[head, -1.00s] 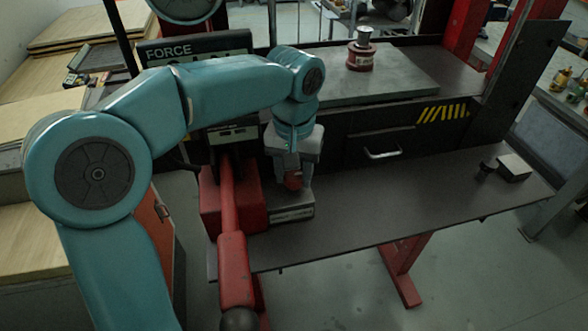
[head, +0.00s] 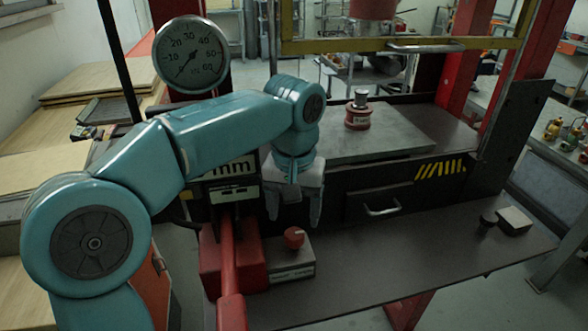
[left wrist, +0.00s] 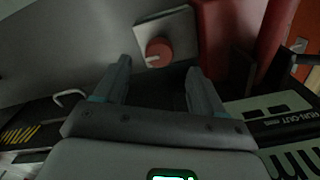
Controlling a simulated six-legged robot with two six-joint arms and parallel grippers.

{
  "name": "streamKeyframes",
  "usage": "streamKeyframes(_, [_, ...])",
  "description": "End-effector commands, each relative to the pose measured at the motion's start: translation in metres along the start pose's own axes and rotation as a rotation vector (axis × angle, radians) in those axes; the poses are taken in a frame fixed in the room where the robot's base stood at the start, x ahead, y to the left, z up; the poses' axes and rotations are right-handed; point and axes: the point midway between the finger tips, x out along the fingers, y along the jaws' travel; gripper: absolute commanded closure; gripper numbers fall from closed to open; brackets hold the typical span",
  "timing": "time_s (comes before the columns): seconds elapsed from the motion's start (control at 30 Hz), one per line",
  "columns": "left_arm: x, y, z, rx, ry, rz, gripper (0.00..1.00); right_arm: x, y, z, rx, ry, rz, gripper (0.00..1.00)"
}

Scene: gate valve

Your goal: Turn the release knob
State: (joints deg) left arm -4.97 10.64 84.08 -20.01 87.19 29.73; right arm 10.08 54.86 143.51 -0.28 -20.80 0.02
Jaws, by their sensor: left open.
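The red release knob (head: 294,238) sits on a small grey box (head: 288,264) on the dark shelf, beside the red pump base. In the left wrist view the knob (left wrist: 159,52) shows a pale pointer mark and lies beyond the fingertips, between them in the picture. My left gripper (head: 294,222) is open and empty, just above and behind the knob in the head view, apart from it. Its two fingers (left wrist: 160,75) are spread in the left wrist view. My right gripper is in neither view.
The red pump lever (head: 229,250) rises left of the knob. A dial gauge (head: 191,55) stands at the upper left. A red-and-metal part (head: 357,112) stands on the press plate. A small block (head: 514,220) lies on the shelf's right; the shelf's middle is clear.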

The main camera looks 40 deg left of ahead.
Motion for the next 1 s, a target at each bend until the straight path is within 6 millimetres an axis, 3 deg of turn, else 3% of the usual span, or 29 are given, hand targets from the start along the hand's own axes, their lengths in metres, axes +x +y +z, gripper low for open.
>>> streamKeyframes(0.03, [-0.018, 0.001, -0.001, 0.0, 0.004, 0.002, 0.3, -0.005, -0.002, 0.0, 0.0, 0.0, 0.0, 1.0])
streamKeyframes(0.2, [-0.062, 0.001, 0.0, 0.001, 0.003, 0.002, 0.3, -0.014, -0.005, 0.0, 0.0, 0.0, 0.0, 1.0])
streamKeyframes(0.4, [-0.096, 0.001, 0.0, 0.0, 0.001, 0.001, 0.3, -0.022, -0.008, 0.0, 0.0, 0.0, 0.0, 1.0])
streamKeyframes(0.6, [-0.106, 0.0, 0.0, 0.0, 0.0, 0.001, 0.3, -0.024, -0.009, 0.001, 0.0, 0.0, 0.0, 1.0])
streamKeyframes(1.0, [-0.106, 0.0, 0.0, 0.0, 0.0, 0.0, 0.3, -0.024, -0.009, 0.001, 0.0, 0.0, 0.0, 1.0])
